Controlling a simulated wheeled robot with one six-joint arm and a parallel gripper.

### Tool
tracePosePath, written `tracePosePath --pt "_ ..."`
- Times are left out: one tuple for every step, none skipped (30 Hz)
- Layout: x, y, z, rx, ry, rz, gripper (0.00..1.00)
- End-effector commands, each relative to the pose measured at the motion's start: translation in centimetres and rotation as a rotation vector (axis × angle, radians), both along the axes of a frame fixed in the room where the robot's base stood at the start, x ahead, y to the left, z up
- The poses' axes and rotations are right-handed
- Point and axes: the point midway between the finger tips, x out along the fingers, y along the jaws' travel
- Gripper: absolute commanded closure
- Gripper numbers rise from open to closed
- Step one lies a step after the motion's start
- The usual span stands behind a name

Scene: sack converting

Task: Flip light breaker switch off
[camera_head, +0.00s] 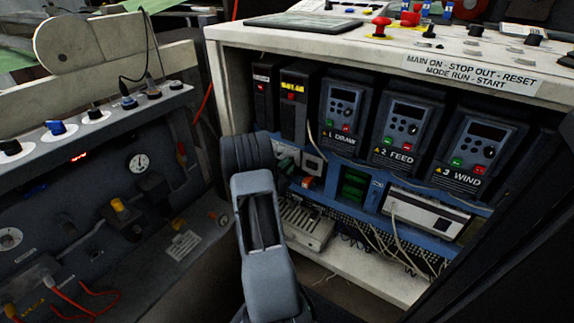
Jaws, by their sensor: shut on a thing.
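My arm reaches from the bottom middle toward the open cabinet's left side. Its dark ribbed end part stands in front of the cabinet's lower left components. I cannot make out my gripper's fingers; they are hidden behind my arm.
Dark drives labelled DRAW (343,111), FEED (402,131) and WIND (482,142) stand in the cabinet (230,36). Loose wires hang below the blue rail. A panel with knobs and a gauge (139,163) stands at left. A red emergency button (380,27) is on top.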

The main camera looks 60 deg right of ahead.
Motion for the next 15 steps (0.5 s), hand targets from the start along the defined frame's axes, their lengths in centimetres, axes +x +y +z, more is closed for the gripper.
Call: tracePosePath --pt "-0.04 -0.02 -0.05 -0.004 0.0 -0.001 1.0" --pt "-0.04 -0.02 -0.05 -0.008 0.0 -0.001 1.0" --pt "-0.05 -0.03 -0.04 -0.011 0.0 -0.001 1.0" --pt "-0.05 -0.03 -0.04 -0.012 0.0 -0.001 1.0" --pt "-0.05 -0.03 -0.04 -0.013 0.0 -0.001 1.0" --pt "-0.04 -0.02 -0.03 -0.013 0.0 -0.001 1.0" --pt "-0.04 -0.02 -0.03 -0.013 0.0 -0.002 1.0" --pt "-0.05 -0.03 -0.02 -0.013 0.0 -0.002 1.0" --pt "-0.04 -0.03 -0.02 -0.013 0.0 -0.002 1.0" --pt "-0.04 -0.03 -0.01 -0.013 0.0 -0.002 1.0" --pt "-0.04 -0.03 -0.02 -0.013 0.0 -0.002 1.0" --pt "-0.04 -0.03 -0.02 -0.013 0.0 -0.002 1.0" --pt "-0.04 -0.03 -0.02 -0.013 0.0 -0.001 1.0" --pt "-0.04 -0.03 -0.02 -0.012 0.0 -0.002 1.0" --pt "-0.04 -0.03 -0.02 -0.012 0.0 -0.002 0.84"
